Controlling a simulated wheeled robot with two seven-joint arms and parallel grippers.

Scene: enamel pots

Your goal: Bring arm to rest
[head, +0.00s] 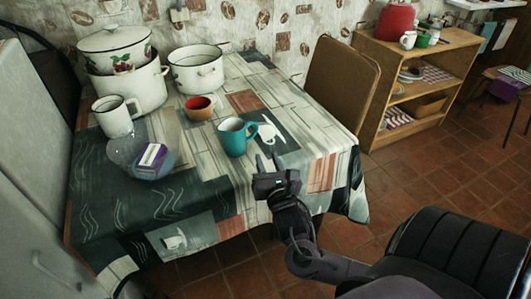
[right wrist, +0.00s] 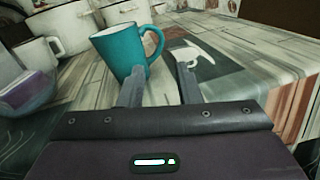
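My right gripper (head: 267,163) is at the front right edge of the table, with its two fingers apart and nothing between them. In the right wrist view the open fingers (right wrist: 160,85) point toward the tabletop. A teal mug (head: 234,139) stands upright on the table just beyond the fingers and to their left. It also shows in the right wrist view (right wrist: 122,50), close to the left finger, and I cannot tell if they touch. My left gripper is in neither view.
The table (head: 310,130) holds a white mug (head: 117,116), a red-brown cup (head: 198,107), a glass bowl (head: 125,148) with a purple box (head: 151,158), and enamel pots (head: 196,70). A brown chair (head: 340,85) and wooden shelf (head: 420,80) stand to the right. Floor is clear beside the table.

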